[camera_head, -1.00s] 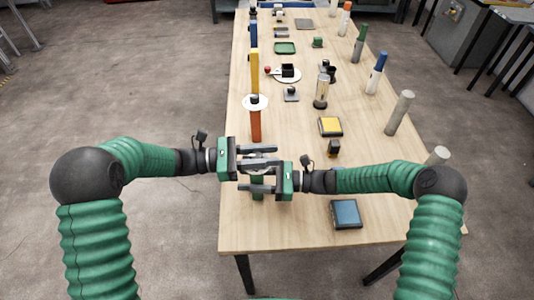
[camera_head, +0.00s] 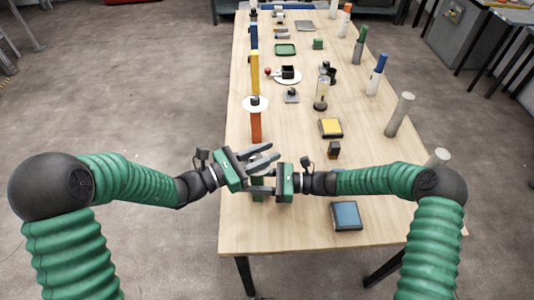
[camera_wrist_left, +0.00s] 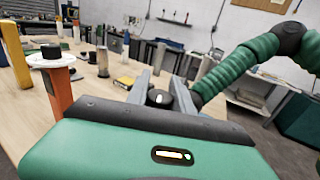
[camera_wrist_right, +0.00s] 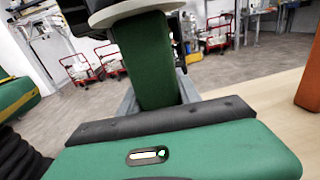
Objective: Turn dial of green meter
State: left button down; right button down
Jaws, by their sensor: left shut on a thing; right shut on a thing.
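The green meter (camera_head: 258,182) is a green post near the table's left edge, mostly covered by my grippers in the head view. In the right wrist view the upright green post (camera_wrist_right: 148,60) stands between my right fingers, with its pale round plate (camera_wrist_right: 125,8) above. My right gripper (camera_head: 256,182) is shut on the post from the right. My left gripper (camera_head: 266,158) is shut on the black dial, its fingers slanting up and right. The dial (camera_wrist_left: 158,98), with a white mark, sits between the left fingers in the left wrist view.
An orange meter (camera_head: 256,126) with a white plate and black dial stands just behind, close to my left gripper. A blue box (camera_head: 346,215) and a yellow-topped box (camera_head: 331,127) lie to the right. The front table surface is mostly free.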

aim_at(252, 161)
pick_arm(q)
jog(key=n+t+y, duration=0.2)
jog(key=t, duration=0.1)
jog(key=n+t+y, duration=0.1)
jog(key=shift+w+a+r, duration=0.1)
jog(key=shift+w+a, duration=0.15)
jog(key=shift+w, duration=0.15)
pick_arm(e)
jog(key=shift+s+a, duration=0.1)
jog(key=shift+s, duration=0.1)
pick_arm(q)
jog(key=shift+w+a+n+t+y, duration=0.1)
jog(key=shift+n+t+y, duration=0.4)
jog(key=shift+n+t, duration=0.1)
jog(key=shift+a, duration=0.1)
jog(key=c, duration=1.1)
grip_release()
pick_arm(e)
jog(key=shift+w, duration=0.1)
pick_arm(q)
jog(key=shift+s+a, duration=0.2)
jog(key=shift+s, duration=0.1)
jog(key=v, duration=0.6)
jog(key=shift+s+a, duration=0.25)
jog(key=shift+s, duration=0.05)
